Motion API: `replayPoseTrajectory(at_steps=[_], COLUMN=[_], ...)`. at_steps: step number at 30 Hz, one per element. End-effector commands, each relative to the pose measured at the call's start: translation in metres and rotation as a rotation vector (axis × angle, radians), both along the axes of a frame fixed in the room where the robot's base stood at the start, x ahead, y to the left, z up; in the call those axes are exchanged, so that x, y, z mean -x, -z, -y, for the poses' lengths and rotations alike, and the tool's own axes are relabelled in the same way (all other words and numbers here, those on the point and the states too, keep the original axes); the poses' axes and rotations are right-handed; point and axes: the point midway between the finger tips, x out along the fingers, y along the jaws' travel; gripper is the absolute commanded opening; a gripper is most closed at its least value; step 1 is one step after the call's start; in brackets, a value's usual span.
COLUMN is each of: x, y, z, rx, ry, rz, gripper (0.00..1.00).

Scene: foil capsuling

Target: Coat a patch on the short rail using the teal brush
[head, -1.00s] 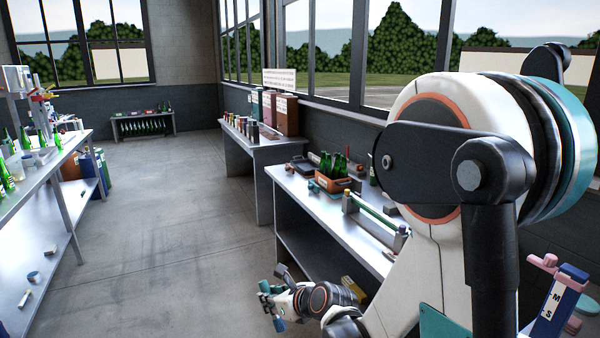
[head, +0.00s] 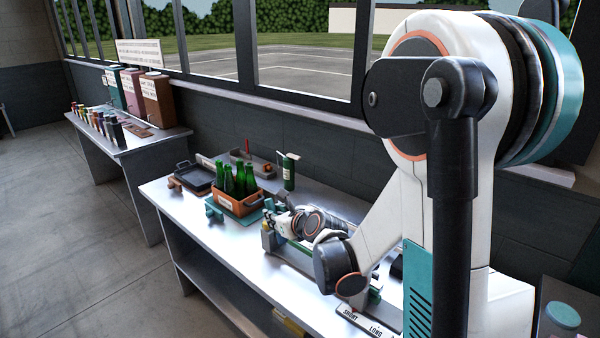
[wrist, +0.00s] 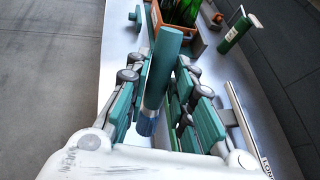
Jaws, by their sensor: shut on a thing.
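My gripper (head: 272,222) is over the near table, in front of the orange crate. In the wrist view its teal-padded fingers (wrist: 160,112) are closed around the teal brush (wrist: 163,68), a teal cylinder with a blue part at its lower end (wrist: 147,122). The brush's bristles cannot be made out. A rail stand has one end block (head: 268,238) showing just below my gripper; my arm hides much of the rails. A label plate (head: 362,320) reading SHORT and LONG lies at the table's front edge. I cannot tell which rail is the short one, nor whether the brush touches it.
An orange crate (head: 236,207) of green bottles stands behind my gripper. A black tray (head: 195,176) lies to its left, and a green container (head: 289,172) stands at the back. A second table (head: 125,145) holds coloured bottles and boxes.

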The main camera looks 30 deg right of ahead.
Motion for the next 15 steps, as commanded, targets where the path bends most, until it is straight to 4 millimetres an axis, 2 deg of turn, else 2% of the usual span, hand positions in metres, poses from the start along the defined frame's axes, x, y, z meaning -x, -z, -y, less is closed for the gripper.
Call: replayPoseTrajectory(at_steps=[1, 6, 10, 15], x=[-0.005, -0.017, -0.021, -0.022], y=[-0.021, -0.057, -0.069, -0.065], z=[0.017, 0.058, 0.073, 0.077], rx=[0.007, 0.035, 0.046, 0.049], ry=[0.03, 0.102, 0.13, 0.137], rz=[0.023, 0.081, 0.102, 0.108], gripper=[0.0, 0.0, 0.0, 0.0])
